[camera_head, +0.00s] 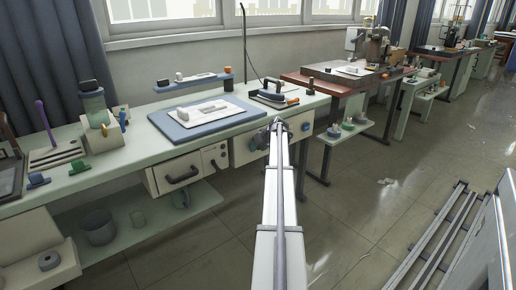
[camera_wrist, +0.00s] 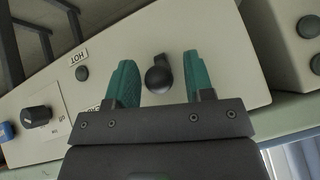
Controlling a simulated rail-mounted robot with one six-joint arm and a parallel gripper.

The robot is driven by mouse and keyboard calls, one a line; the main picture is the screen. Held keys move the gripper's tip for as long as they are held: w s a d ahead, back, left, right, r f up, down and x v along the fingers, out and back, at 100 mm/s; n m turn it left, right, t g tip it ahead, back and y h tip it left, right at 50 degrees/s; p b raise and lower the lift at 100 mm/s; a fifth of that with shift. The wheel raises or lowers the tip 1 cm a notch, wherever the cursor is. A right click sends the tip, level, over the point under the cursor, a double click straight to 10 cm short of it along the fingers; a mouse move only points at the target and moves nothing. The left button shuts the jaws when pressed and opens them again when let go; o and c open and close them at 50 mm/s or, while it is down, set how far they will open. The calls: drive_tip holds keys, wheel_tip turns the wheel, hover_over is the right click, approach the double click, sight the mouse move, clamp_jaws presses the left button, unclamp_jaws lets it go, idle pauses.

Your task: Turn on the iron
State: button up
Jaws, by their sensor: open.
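The iron (camera_head: 272,96) rests on its stand at the right end of the bench. A pale control panel (camera_head: 241,152) hangs below it under the bench top. In the wrist view the panel (camera_wrist: 215,40) carries a black knob (camera_wrist: 158,78) with a dark pointer-like part beside it. My gripper (camera_wrist: 159,62) is open, with one green finger on each side of this knob; contact cannot be told. Another black dial (camera_wrist: 36,117) with small lettering and a blue switch (camera_wrist: 6,131) are at the left. In the head view my gripper (camera_head: 272,126) is at the panel, partly hidden by my arm.
A blue pressing board (camera_head: 165,127) with a white piece lies on the bench left of the iron. A brown machine table (camera_head: 325,82) stands to the right. Open floor (camera_head: 365,215) lies in front.

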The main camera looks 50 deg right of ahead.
drive_tip(key=p+v, duration=0.8)
drive_tip(key=v, duration=0.2)
drive_tip(key=shift+s+r, duration=0.25)
drive_tip(key=shift+r, duration=0.1)
drive_tip(key=s+a+f+n+g, duration=0.1)
drive_tip(key=s+a+n+g, duration=0.15)
drive_tip(key=a, duration=2.05)
drive_tip(key=s+a+f+n+g, duration=0.1)
drive_tip(key=s+a+f+g, duration=0.15)
drive_tip(key=a, duration=2.05)
drive_tip(key=s+a+n+g, duration=0.2)
drive_tip(key=s+a+g, duration=0.1)
drive_tip(key=a, duration=2)
wheel_tip(320, 180, up, 20)
drive_tip(key=p, duration=2.1)
drive_tip(key=shift+r+y, duration=0.2)
drive_tip(key=shift+y, duration=0.1)
